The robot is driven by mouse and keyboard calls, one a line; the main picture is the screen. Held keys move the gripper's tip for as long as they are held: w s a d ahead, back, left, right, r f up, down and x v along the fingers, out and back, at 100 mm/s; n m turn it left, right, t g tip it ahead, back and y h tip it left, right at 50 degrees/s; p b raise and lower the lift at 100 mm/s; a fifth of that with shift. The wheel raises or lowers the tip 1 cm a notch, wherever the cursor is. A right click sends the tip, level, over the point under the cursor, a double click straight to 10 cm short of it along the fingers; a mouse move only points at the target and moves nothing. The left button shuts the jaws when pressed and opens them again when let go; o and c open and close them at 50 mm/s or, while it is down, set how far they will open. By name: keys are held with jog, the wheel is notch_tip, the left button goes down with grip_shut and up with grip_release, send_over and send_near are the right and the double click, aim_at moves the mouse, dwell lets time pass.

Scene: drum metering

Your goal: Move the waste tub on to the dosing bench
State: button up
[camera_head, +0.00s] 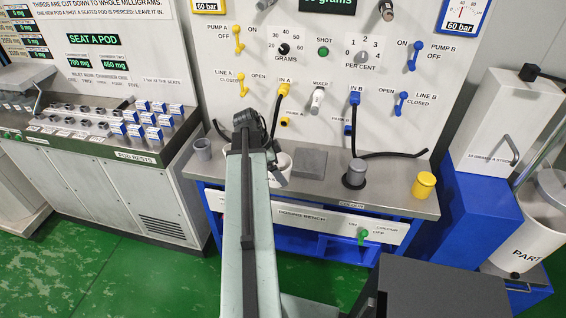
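The dosing bench (385,205) is a steel-topped bench with a blue frame, in the middle of the view. A white tub (285,160) shows over the bench top just right of my arm's end; no waste label is readable on it, so I cannot tell for sure that it is the waste tub. My gripper (277,176) is beside this tub, partly hidden by my arm. Its fingers are too small and covered to show whether they are open or shut on the tub. I cannot tell whether the tub rests on the bench or is held above it.
A pod console (120,165) stands left, a blue cabinet (478,215) right. Green floor lies in front.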

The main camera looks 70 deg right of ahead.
jog(key=w+d, duration=0.3)
jog(key=d, duration=0.2)
jog(key=w+d+f, duration=0.1)
jog(key=w+d, duration=0.1)
jog(key=d, duration=0.1)
jog(key=shift+w+d+b, duration=0.1)
jog(key=shift+w+b, duration=0.25)
notch_tip(320, 180, down, 4)
jog(key=b, duration=0.4)
jog(key=shift+w+d, duration=0.15)
jog(key=shift+r, duration=0.25)
jog(key=shift+f, duration=0.1)
jog(key=o, duration=1.1)
jog(key=shift+f, duration=0.1)
jog(key=shift+o, duration=0.5)
